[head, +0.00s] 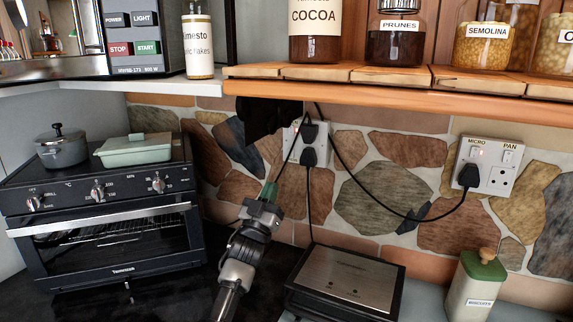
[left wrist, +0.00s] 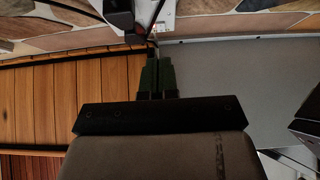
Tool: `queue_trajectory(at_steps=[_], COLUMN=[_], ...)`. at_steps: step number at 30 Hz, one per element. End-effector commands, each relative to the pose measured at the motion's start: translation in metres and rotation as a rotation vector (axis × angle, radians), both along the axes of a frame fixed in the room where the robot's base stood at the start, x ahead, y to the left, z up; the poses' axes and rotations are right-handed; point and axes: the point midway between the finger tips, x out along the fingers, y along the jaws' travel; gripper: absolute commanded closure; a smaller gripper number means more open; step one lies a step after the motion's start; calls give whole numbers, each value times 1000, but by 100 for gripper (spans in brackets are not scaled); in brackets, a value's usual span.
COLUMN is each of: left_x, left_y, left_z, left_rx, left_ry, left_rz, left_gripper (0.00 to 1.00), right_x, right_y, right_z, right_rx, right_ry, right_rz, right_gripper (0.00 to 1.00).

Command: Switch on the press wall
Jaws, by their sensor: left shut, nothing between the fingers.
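A white double socket (head: 293,135) is on the stone wall behind the counter, with two black plugs in it. A dark shape and the plugs cover much of it, so its labels cannot be read. My left gripper (head: 269,189) is shut and empty, pointing up toward this socket from below. In the left wrist view its green fingers (left wrist: 156,68) are together, and part of the white socket (left wrist: 164,20) with a small red mark shows just beyond the tips. A flat appliance with a silver top (head: 345,276), perhaps the press, sits below. My right gripper is not in view.
A second socket (head: 486,167) marked MICRO and PAN is at the right. A wooden shelf (head: 420,85) with jars overhangs the wall. An oven (head: 105,225) stands left; a biscuit jar (head: 474,285) stands right. Black cords hang across the wall.

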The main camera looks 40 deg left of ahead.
Motion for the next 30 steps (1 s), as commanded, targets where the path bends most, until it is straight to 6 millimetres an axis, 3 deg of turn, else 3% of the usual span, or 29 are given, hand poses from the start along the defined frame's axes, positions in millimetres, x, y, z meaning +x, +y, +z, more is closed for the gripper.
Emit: queue_trajectory(at_steps=[9, 12, 18, 30], left_x=[53, 68, 86, 91], left_y=[17, 21, 27, 29], left_z=[46, 37, 37, 39], left_rx=[-1, -1, 0, 0], left_ry=[-2, 0, 0, 1], left_rz=[2, 1, 1, 1], left_gripper=[100, 100, 100, 100], right_x=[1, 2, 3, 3], right_y=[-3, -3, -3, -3], right_z=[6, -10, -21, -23], right_rx=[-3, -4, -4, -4], right_ry=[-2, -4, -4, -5], right_rz=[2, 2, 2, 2], right_gripper=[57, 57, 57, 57])
